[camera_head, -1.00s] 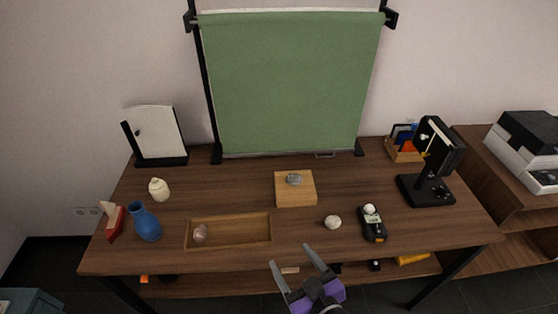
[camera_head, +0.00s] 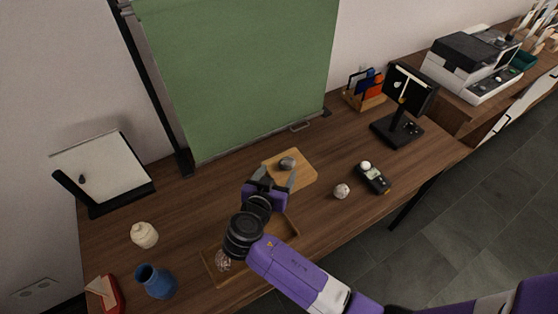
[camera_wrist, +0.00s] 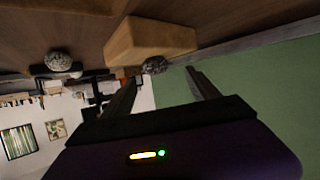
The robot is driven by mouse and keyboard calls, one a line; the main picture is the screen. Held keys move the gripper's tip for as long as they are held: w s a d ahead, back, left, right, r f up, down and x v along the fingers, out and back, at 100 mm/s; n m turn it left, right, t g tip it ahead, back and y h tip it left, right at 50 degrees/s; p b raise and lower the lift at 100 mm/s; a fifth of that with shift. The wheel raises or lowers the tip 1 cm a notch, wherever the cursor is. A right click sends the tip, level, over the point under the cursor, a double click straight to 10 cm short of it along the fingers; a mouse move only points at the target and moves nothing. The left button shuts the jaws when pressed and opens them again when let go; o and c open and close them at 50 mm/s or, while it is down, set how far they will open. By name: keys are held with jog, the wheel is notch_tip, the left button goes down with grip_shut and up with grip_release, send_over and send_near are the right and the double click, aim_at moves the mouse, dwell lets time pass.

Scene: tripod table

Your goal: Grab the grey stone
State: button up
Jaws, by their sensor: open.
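The grey stone (camera_head: 287,163) rests on top of a light wooden block (camera_head: 303,176) on the table. In the wrist view, the picture is turned over: the stone (camera_wrist: 155,65) shows against the block (camera_wrist: 150,38), just beyond and between the fingertips. My gripper (camera_head: 275,176) is open and empty, close to the near-left side of the block. Its two fingers (camera_wrist: 160,80) point toward the stone, with a gap between them and it. The arm hides part of the tray and table in the head view.
A shallow wooden tray (camera_head: 213,270) lies under my arm with a stone (camera_head: 223,261) in it. A pale round stone (camera_head: 341,191) and a dark handheld device (camera_head: 374,178) are to the right. A blue vase (camera_head: 156,282) and a cream jar (camera_head: 144,235) stand left. A green backdrop (camera_head: 240,75) rises behind.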

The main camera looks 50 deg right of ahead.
aim_at(286, 162)
jog(key=shift+s+d+m, duration=0.3)
jog(key=shift+s+m, duration=0.1)
jog(key=shift+m, duration=0.1)
jog(key=shift+g, duration=0.3)
jog(key=x, duration=0.2)
jog(key=p+x, duration=0.1)
jog(key=x, duration=0.1)
jog(key=p+x, duration=0.1)
jog(key=x, duration=0.1)
jog(key=shift+w+d+r, duration=0.25)
jog(key=shift+w+d, duration=0.05)
jog(key=shift+w+d+f, duration=0.2)
jog(key=shift+d+f, duration=0.1)
jog(key=shift+d, duration=0.15)
jog(key=c, duration=1.5)
jog(key=shift+r, duration=0.1)
grip_shut()
